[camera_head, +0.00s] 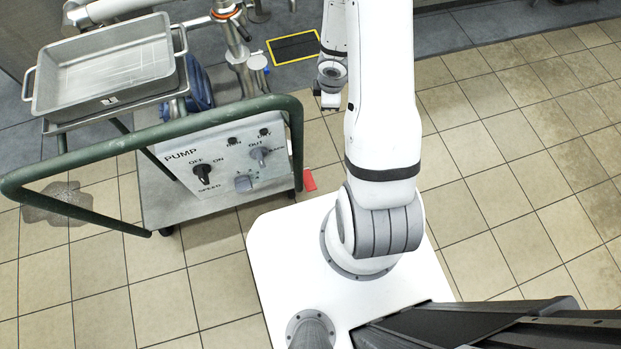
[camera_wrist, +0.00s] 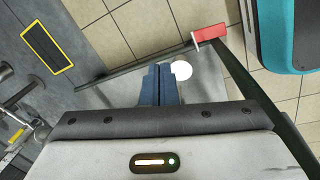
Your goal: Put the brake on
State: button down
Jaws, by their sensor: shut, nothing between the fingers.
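The brake appears to be the red pedal (camera_head: 309,180) low at the right side of the pump cart (camera_head: 218,165), just above the tiled floor. In the wrist view the red pedal (camera_wrist: 209,32) is at the upper right, with a small pale edge on its near side. My gripper (camera_wrist: 158,70) shows in the wrist view with its blue-grey fingers together and empty. It is apart from the pedal, which lies beyond and to the right of the fingertips. In the head view my gripper is at the far side of my arm, and its fingertips are hard to make out.
The cart's green handle rail (camera_head: 150,130) curves around its control panel; the rail also crosses the wrist view's right side (camera_wrist: 268,100). A metal tray (camera_head: 105,68) sits on the cart. A yellow-edged black floor plate (camera_head: 294,47) lies behind. Tiles at right are clear.

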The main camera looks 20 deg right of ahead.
jog(key=s+a+f+n+g+y+b, duration=0.1)
jog(key=s+f, duration=0.3)
jog(key=f, duration=0.5)
jog(key=s+a+f+n+g+y+b, duration=0.1)
jog(key=s+a+f+n+y+b, duration=0.1)
jog(key=f, duration=0.6)
jog(key=shift+s+a+f+n+g+y+b, duration=0.35)
jog(key=shift+s+a+n+b, duration=0.25)
jog(key=shift+s+a, duration=0.35)
jog(key=shift+w+a, duration=0.1)
jog(key=b, duration=1)
send_near(309, 186)
jog(key=x, duration=0.5)
jog(key=shift+w+a, duration=0.15)
jog(key=shift+w, duration=0.1)
jog(key=shift+s+f+b, duration=0.2)
jog(key=shift+f+b, duration=0.15)
jog(key=shift+f, duration=0.4)
jog(key=shift+f, duration=0.1)
